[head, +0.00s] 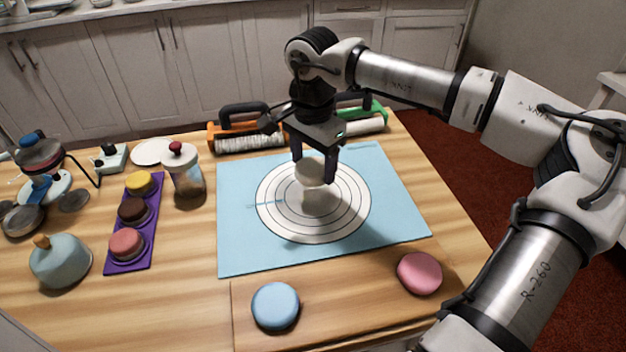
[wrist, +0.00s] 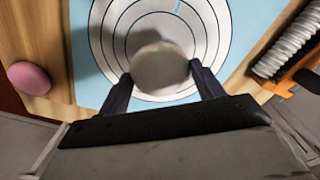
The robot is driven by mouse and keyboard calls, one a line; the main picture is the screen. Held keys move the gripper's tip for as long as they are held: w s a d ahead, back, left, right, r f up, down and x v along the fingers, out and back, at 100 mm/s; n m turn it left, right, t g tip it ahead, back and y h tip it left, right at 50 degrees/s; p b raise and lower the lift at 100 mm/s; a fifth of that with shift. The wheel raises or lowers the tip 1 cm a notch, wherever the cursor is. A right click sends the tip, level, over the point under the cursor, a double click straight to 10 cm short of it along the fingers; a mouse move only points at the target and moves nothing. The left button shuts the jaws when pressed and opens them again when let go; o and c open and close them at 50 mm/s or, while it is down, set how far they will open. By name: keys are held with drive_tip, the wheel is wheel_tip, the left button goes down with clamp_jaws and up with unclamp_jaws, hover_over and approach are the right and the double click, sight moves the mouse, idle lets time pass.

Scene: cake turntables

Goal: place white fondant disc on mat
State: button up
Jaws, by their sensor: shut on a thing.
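My gripper (head: 314,170) is shut on the white fondant disc (head: 309,172) and holds it over the light blue mat (head: 240,245). In the wrist view, the disc (wrist: 160,67) sits between the two fingertips of my gripper (wrist: 158,82), its face looking greyish in shadow. The mat carries a white round print with several dark rings (head: 280,222), and the disc is above the rings near their middle. A shadow falls on the rings below the disc. The exact height of the disc above the mat is hard to tell.
A blue disc (head: 275,306) and a pink disc (head: 419,273) lie on a board at the front. A purple tray (head: 148,240) with several coloured rounds and a jar (head: 187,170) stand left. Orange (head: 225,135) and green (head: 376,110) tools lie behind the mat.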

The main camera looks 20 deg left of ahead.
sight(313, 172)
drive_tip(key=shift+f, duration=2.85)
drive_tip(key=shift+f, duration=0.15)
drive_tip(key=o, duration=1)
drive_tip(key=shift+o, duration=0.2)
wheel_tip(313, 172, up, 12)
drive_tip(key=shift+r, duration=0.2)
